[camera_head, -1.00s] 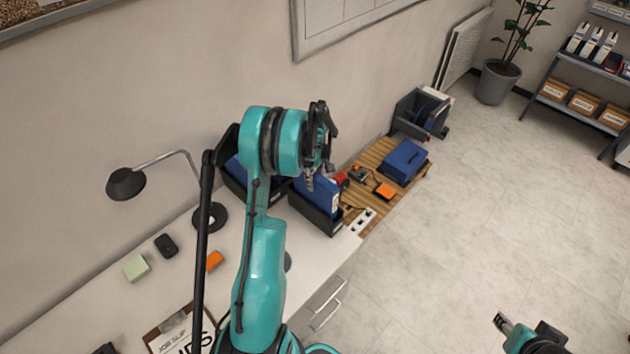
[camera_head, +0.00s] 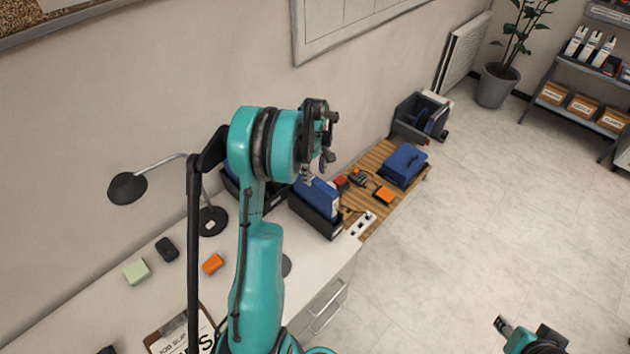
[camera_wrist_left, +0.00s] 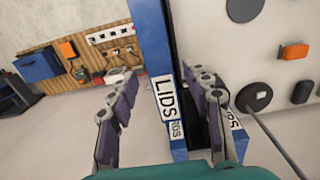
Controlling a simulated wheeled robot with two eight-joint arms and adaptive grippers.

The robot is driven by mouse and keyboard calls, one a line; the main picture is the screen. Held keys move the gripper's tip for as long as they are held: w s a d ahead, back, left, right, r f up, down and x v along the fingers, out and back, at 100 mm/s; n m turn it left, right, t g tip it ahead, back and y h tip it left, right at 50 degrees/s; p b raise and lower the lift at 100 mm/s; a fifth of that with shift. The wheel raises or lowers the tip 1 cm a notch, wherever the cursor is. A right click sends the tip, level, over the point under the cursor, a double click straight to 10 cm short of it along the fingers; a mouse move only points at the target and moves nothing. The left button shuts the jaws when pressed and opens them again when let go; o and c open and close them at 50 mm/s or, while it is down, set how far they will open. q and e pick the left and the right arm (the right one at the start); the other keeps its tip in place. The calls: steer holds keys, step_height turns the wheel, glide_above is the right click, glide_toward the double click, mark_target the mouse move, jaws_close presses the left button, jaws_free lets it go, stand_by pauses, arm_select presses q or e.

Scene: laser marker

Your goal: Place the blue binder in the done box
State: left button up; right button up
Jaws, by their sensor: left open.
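A blue binder (camera_head: 318,197) with a white spine label stands in a black box (camera_head: 322,228) near the desk's end. In the left wrist view a blue binder (camera_wrist_left: 154,42) shows a label reading LIDS, with part of another label beside it. My left gripper (camera_head: 325,150) is open and empty above the box. In the left wrist view its fingers (camera_wrist_left: 166,82) are spread, with the LIDS spine in the gap between them; I cannot tell the depth. A second black box (camera_head: 234,190) is partly hidden behind my left arm. No done label is readable. My right gripper (camera_head: 503,326) is at the lower right.
A wooden board (camera_head: 357,203) holds a blue case (camera_head: 404,165), an orange item (camera_head: 383,194) and a power strip (camera_head: 363,224). A dark bin (camera_head: 420,117) stands beyond it. A lamp (camera_head: 127,188) stands at left.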

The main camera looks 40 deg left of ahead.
arm_select(q)
step_height(320, 180, up, 5)
steer(key=shift+r, duration=0.2)
steer(key=s+d+r+m+t, duration=0.2)
steer(key=s+d+r+m, duration=0.35)
steer(key=d, duration=0.45)
steer(key=s+d+r+m+t, duration=0.3)
steer(key=s+d+r+m, duration=0.3)
steer(key=d, duration=0.5)
steer(key=s+d+m+t, duration=0.2)
steer(key=s+d+m, duration=0.3)
steer(key=s+d, duration=0.1)
steer(key=shift+s+d+f, duration=0.15)
steer(key=shift+s+f, duration=0.2)
steer(key=shift+f, duration=0.1)
steer(key=shift+m, duration=0.25)
